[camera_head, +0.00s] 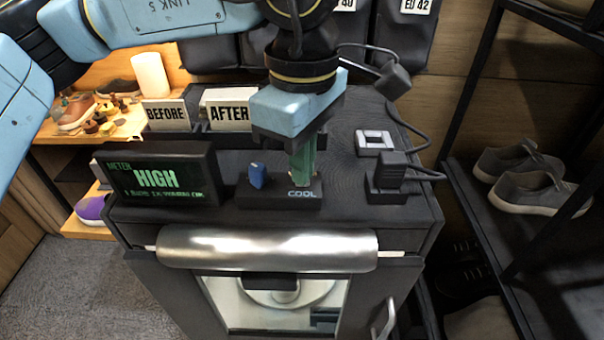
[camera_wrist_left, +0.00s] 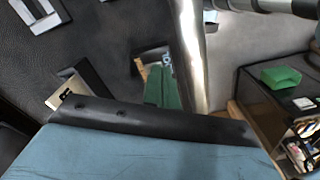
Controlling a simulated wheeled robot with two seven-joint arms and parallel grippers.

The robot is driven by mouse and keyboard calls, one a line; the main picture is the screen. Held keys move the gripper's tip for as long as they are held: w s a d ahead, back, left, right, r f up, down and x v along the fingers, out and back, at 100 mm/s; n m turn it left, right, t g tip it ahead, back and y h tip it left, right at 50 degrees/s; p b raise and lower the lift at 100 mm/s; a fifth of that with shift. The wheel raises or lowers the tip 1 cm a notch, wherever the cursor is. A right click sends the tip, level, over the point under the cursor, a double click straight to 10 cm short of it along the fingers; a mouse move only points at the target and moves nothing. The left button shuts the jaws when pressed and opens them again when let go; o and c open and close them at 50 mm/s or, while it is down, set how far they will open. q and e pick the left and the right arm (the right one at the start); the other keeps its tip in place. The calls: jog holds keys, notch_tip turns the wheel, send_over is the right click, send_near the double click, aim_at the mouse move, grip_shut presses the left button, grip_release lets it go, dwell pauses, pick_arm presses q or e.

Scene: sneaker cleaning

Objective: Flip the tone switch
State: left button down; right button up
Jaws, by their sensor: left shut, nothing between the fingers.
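A small dark switch panel (camera_head: 270,200) with a lit COOL label sits at the front of the black cabinet top. A blue lever or knob (camera_head: 257,175) stands up at its left end. My left gripper (camera_head: 301,178) points down with its green fingers closed together, just above or touching the right part of the panel, to the right of the blue lever. The fingers hide what lies behind them there, and contact cannot be told. In the left wrist view the green fingers (camera_wrist_left: 163,88) also show, beside the long shiny bar. My right gripper is not seen.
The meter screen (camera_head: 155,178) reading HIGH stands left of the panel. BEFORE (camera_head: 167,115) and AFTER (camera_head: 229,113) signs are behind. A black plug-like block (camera_head: 388,172) with a cable and a white-framed square (camera_head: 374,140) are to the right. A shiny roller bar (camera_head: 266,249) runs along the front.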

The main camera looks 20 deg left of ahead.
pick_arm(q)
jog(key=shift+f, duration=0.25)
jog(key=shift+r, duration=0.1)
jog(key=shift+r+p, duration=1.6)
jog(key=shift+r, duration=1.9)
